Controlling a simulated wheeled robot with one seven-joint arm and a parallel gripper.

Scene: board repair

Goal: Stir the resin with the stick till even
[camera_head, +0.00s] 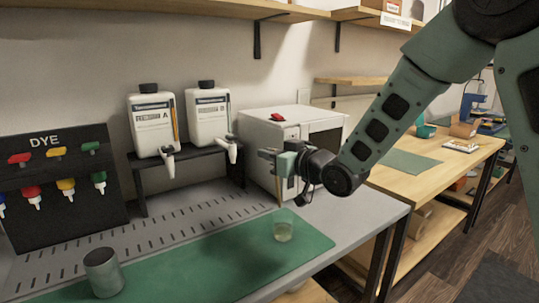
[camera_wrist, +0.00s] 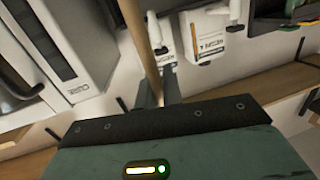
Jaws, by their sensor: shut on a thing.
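My gripper (camera_head: 267,155) is shut on a thin wooden stick (camera_head: 279,194), which hangs down from it. The stick also shows between the dark fingers in the wrist view (camera_wrist: 141,45).
A grey cylindrical container (camera_head: 103,273) stands at the mat's left. Behind are a dye rack (camera_head: 60,180), two white bottles, A (camera_head: 153,125) and B (camera_head: 208,117), on a black stand, and a white box-shaped machine (camera_head: 262,135). The mat between the containers is clear.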

